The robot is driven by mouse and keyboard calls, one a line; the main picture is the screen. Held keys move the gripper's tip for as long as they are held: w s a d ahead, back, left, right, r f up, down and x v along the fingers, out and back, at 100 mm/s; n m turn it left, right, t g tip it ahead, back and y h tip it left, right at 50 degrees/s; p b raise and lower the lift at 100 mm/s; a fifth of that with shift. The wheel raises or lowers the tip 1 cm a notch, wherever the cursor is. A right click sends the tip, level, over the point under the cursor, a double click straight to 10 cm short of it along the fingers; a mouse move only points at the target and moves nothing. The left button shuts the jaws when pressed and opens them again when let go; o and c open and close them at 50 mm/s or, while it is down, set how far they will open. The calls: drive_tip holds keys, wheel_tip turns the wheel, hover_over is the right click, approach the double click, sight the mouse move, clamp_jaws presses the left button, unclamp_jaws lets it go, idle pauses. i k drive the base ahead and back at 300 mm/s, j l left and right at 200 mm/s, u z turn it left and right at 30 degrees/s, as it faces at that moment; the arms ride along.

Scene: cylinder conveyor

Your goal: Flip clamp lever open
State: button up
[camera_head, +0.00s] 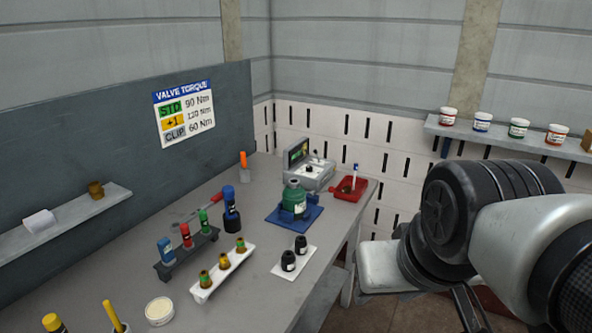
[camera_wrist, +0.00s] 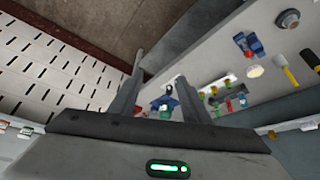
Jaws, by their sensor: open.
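A green cylinder (camera_head: 294,199) with a pale label and dark top stands in a blue clamp fixture (camera_head: 283,219) on the grey bench. The clamp's lever is too small to make out, so I cannot tell its position. The fixture also shows between my fingers in the wrist view (camera_wrist: 168,99), some distance beyond them. My gripper (camera_wrist: 158,85) is open and empty in the wrist view. In the head view my arm is at the right, off the bench's front edge, and apart from the clamp.
A grey device with a screen (camera_head: 308,170) and a red tray (camera_head: 349,189) stand behind the fixture. A white tray with black cylinders (camera_head: 295,262) is in front of it. Racks with bottles (camera_head: 186,255) stand left. A wall shelf with tubs (camera_head: 500,136) is at the right.

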sight(331, 190)
drive_tip(key=i+l+u, duration=0.15)
drive_tip(key=i+l, duration=0.65)
